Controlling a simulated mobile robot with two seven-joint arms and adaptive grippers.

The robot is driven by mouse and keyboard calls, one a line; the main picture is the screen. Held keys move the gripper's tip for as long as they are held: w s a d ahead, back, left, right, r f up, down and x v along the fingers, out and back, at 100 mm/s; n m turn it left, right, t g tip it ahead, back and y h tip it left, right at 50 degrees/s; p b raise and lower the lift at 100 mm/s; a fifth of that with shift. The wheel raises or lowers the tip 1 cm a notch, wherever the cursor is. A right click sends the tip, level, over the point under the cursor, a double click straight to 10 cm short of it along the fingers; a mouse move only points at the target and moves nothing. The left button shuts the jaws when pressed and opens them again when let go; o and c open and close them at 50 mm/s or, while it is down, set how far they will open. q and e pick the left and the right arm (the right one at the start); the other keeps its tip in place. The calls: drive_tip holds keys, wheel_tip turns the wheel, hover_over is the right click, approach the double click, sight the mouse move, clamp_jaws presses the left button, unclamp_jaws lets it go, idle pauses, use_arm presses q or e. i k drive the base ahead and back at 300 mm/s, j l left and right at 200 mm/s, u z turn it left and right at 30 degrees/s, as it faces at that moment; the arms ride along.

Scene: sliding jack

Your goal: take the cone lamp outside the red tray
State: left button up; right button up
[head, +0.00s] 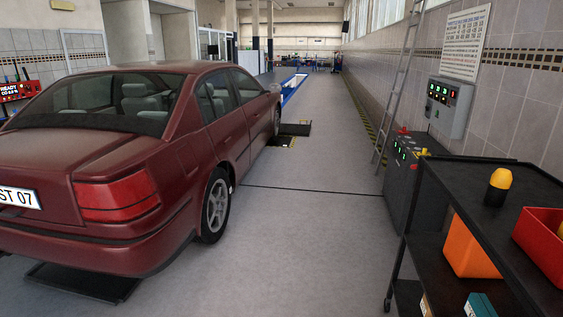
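A small lamp (498,186) with a yellow-orange rounded top and a black lower part stands upright on the top shelf of a black cart. It is outside the red tray (540,250), a little to the left of and behind it. The tray is cut off by the right edge of the view. A yellow thing (560,230) shows in the tray, mostly cut off, so I cannot tell its shape. Neither of my grippers is in view.
The black cart (478,205) has an orange bin (468,250) and small boxes (480,305) below its top. A dark control cabinet (405,175) and a ladder (398,85) stand behind it. A dark red car (130,160) fills the left. The floor between is clear.

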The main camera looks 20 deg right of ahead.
sight(501, 181)
drive_tip(key=i+z, duration=0.7)
drive_tip(key=z, duration=0.15)
drive_tip(key=i+j+z, duration=0.2)
drive_tip(key=z, duration=0.25)
drive_tip(key=i+z, duration=0.25)
drive_tip(key=z, duration=0.25)
drive_tip(key=i+j+z, duration=0.15)
drive_tip(key=z, duration=0.35)
drive_tip(key=i+j+z, duration=0.25)
drive_tip(key=z, duration=0.25)
